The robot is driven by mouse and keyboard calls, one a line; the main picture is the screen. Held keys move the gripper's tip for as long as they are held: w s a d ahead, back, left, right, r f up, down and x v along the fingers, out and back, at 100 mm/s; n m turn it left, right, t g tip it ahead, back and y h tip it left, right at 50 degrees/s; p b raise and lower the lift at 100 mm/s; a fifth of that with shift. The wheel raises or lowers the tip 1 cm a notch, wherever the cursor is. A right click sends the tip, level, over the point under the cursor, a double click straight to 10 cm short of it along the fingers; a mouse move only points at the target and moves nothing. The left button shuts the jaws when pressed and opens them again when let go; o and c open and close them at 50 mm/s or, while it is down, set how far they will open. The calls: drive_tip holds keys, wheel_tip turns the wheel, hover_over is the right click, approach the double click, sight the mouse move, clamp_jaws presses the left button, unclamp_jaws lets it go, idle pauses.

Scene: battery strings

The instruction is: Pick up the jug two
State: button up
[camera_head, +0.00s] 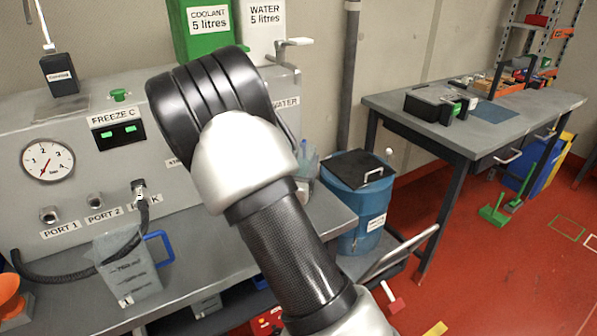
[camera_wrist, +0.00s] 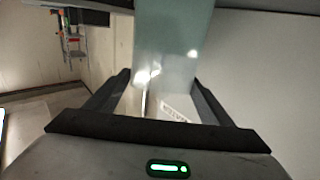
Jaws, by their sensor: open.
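A translucent jug (camera_head: 125,268) with a blue handle stands on the bench at the lower left, with a dark hose beside it. Part of a second clear vessel (camera_head: 307,160) shows just right of my arm, near the bench's right end; my arm hides the rest. I cannot read which jug is number two. In the wrist view my gripper (camera_wrist: 160,76) is open, with its two dark fingers apart. A pale blue-green translucent surface (camera_wrist: 172,40) lies ahead of and between the fingertips, apparently a vessel's side. Contact cannot be judged. The head view hides my gripper behind the arm.
A grey panel with a gauge (camera_head: 48,160) and ports stands behind the bench. Green coolant (camera_head: 205,35) and white water (camera_head: 263,30) containers sit above it. A blue lidded bin (camera_head: 355,200) stands right of the bench.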

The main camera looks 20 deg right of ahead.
sight(299, 149)
drive_tip(key=x, duration=0.5)
drive_tip(key=shift+w+r, duration=0.1)
drive_tip(key=shift+r, duration=0.05)
drive_tip(key=shift+c, duration=0.3)
drive_tip(key=c, duration=1.5)
drive_tip(key=shift+r, duration=0.15)
drive_tip(key=shift+c, duration=0.8)
